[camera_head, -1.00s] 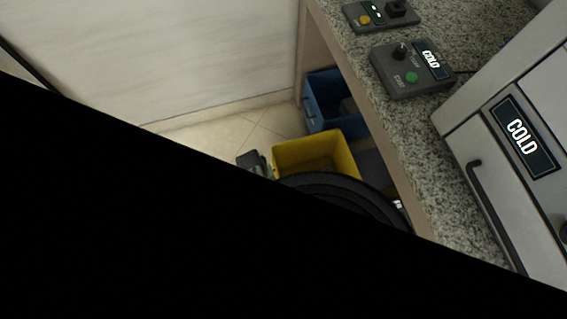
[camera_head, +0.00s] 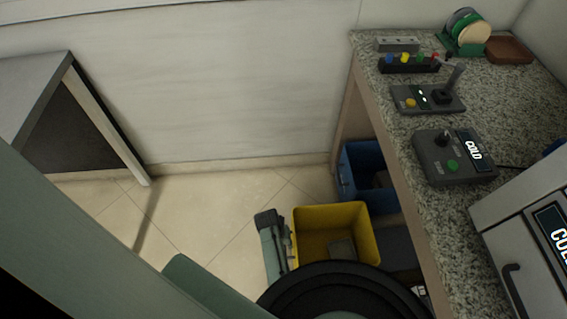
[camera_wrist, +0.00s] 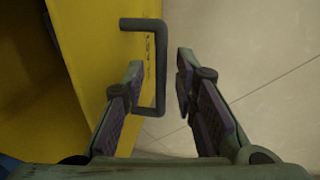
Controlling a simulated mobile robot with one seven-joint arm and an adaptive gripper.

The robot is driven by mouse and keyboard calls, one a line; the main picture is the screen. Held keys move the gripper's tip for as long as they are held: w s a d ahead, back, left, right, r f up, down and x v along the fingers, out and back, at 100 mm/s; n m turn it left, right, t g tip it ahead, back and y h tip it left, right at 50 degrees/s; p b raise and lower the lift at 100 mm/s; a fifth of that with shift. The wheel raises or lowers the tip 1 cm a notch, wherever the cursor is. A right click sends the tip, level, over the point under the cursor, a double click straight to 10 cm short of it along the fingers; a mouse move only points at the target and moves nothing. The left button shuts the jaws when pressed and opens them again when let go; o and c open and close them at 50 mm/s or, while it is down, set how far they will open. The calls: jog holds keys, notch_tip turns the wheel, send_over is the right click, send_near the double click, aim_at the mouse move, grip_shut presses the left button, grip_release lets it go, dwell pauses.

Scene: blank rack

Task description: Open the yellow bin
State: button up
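The yellow bin (camera_head: 312,215) stands low at the counter's left side, its open top showing inside, and juts out past the counter edge. A grey block-like item lies in it. My gripper (camera_head: 272,222) is at the bin's left side in the head view. In the wrist view my gripper (camera_wrist: 158,62) is open. The bin's dark bracket handle (camera_wrist: 160,85) has its outer bar between the two fingertips. A gap shows between the bar and the right fingertip. The left fingertip lies on the bin's side of the bar. The yellow wall (camera_wrist: 88,45) fills the left.
A blue bin (camera_head: 352,160) sits behind the yellow one under the granite counter (camera_head: 395,130). Control boxes (camera_head: 452,165) and a grey COLD unit (camera_head: 505,205) stand on the counter. A round black part hides the yellow bin's near side. Tiled floor left of the bin is clear.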

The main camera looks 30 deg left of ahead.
jog(key=shift+r, duration=0.1)
notch_tip(320, 180, up, 12)
jog(key=s+a, duration=0.1)
jog(key=a, duration=0.1)
jog(key=shift+s+f, duration=0.2)
dwell(0.6)
